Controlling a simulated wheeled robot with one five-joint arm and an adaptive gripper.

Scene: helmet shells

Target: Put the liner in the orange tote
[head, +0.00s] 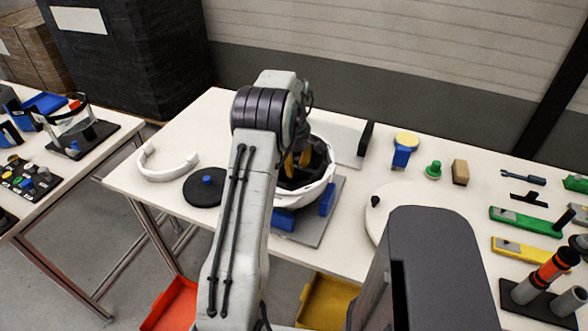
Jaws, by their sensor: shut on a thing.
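A white helmet shell (312,186) sits open side up between blue blocks on a grey fixture plate. A dark liner (318,166) shows inside it, partly hidden by my arm. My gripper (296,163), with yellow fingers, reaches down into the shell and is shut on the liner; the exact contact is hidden. The orange tote (172,305) is low on the floor side, in front of the table and left of my arm. Only part of it shows, and its visible inside looks empty.
A yellow tote (328,302) stands right of the orange one. On the white table (160,206) are a white curved band (166,174), a black disc with a blue knob (205,187) and a white round plate (398,205). Several tools lie at right. A side table (62,203) stands left.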

